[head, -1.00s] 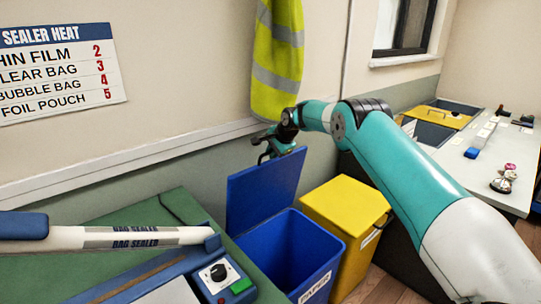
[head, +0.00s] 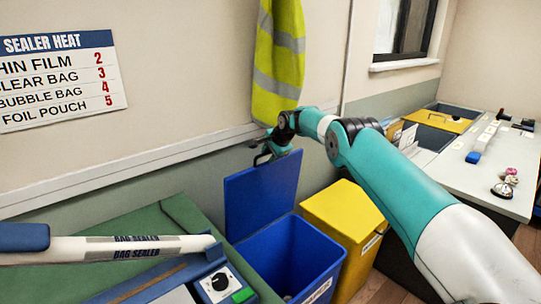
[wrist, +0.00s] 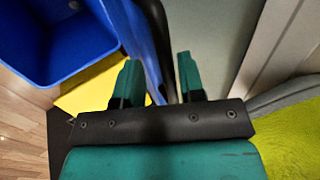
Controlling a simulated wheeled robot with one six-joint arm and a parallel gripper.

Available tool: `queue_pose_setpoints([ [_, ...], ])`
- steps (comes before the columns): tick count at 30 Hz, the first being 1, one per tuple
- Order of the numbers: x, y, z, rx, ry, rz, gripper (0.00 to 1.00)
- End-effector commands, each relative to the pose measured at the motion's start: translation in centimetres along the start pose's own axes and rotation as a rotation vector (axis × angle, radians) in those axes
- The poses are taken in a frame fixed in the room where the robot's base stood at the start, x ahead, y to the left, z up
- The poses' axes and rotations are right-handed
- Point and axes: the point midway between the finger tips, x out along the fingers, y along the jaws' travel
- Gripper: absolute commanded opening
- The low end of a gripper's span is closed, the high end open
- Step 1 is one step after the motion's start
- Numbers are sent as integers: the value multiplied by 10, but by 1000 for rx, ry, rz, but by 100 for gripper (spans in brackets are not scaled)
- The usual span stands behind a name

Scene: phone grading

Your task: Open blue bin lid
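The blue bin (head: 285,262) stands on the floor between the green-topped bench and the yellow bin. Its blue lid (head: 262,195) is raised, standing roughly upright at the rear, and the bin's mouth is uncovered. My gripper (head: 268,155) is at the lid's top edge. In the wrist view, the two teal fingers of my gripper (wrist: 158,82) are spread, with the lid (wrist: 140,45) running up between them, closer to the left finger. I cannot tell whether that finger touches it. The bin's open inside (wrist: 60,40) shows at upper left.
The yellow bin (head: 345,215) stands right beside the blue bin, lid down. The bag sealer (head: 120,247) lies on the green bench (head: 185,212) at left. A hi-vis vest (head: 278,65) hangs on the wall just above my gripper. A white counter (head: 465,178) stands at right.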

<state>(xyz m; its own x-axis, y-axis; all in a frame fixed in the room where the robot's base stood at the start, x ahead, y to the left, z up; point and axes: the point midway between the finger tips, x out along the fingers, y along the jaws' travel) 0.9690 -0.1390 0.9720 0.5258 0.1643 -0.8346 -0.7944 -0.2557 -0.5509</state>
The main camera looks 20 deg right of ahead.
Motion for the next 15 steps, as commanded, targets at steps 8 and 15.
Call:
queue_pose_setpoints([
  [8,0,0,1,-1,-2,1,36],
  [15,-20,0,0,0,-1,0,36],
])
